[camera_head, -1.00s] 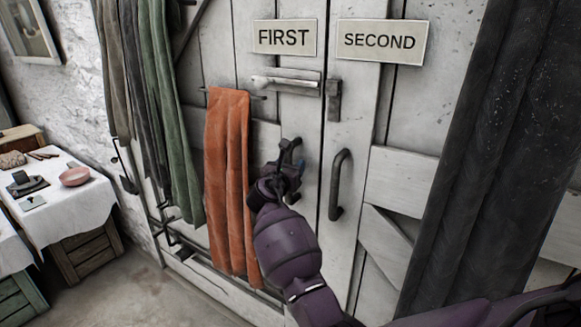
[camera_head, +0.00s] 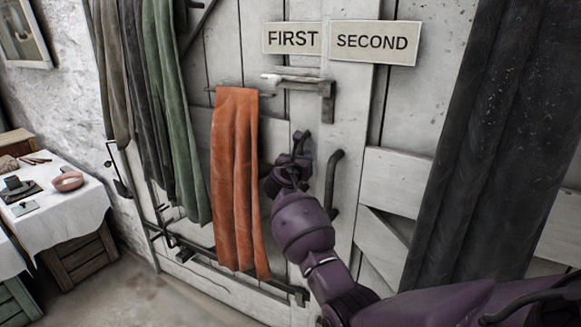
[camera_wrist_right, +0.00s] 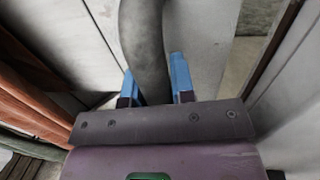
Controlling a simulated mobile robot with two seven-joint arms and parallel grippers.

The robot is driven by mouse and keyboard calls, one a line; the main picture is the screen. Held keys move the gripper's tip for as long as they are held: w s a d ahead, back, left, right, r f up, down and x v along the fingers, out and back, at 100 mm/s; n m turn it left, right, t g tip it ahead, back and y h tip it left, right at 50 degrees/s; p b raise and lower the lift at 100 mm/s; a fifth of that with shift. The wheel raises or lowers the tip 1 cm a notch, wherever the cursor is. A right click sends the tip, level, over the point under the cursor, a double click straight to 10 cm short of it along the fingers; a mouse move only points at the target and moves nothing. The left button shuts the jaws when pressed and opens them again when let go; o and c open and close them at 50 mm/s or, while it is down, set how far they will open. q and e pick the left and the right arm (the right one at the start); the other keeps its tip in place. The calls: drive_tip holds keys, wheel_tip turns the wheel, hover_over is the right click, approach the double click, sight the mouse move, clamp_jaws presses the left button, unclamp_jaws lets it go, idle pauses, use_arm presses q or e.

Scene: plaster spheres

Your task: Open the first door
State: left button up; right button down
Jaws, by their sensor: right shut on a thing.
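The first door (camera_head: 240,60) is a white plank door under the FIRST sign (camera_head: 293,39). Its free edge stands out a little in front of the second door (camera_head: 345,130), so it looks slightly ajar. In the wrist view, a gap shows to the right of the first door's edge. My right gripper (camera_head: 295,158) is at the first door's dark handle (camera_head: 301,140). In the wrist view, the blue fingertips (camera_wrist_right: 155,82) sit on either side of the grey handle bar (camera_wrist_right: 143,40) and are shut on it. My left gripper is out of view.
The second door's dark handle (camera_head: 333,180) is close beside my right wrist. An orange cloth (camera_head: 238,180) hangs on the first door. Dark curtains (camera_head: 470,150) hang at right, green ones (camera_head: 175,110) at left. A white-covered table (camera_head: 80,215) stands far left.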

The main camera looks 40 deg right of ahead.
drive_tip(key=x, duration=0.3)
drive_tip(key=shift+s+d, duration=0.1)
drive_tip(key=shift+d, duration=0.15)
drive_tip(key=c, duration=1)
unclamp_jaws()
drive_tip(key=shift+a, duration=0.1)
drive_tip(key=shift+o, duration=0.2)
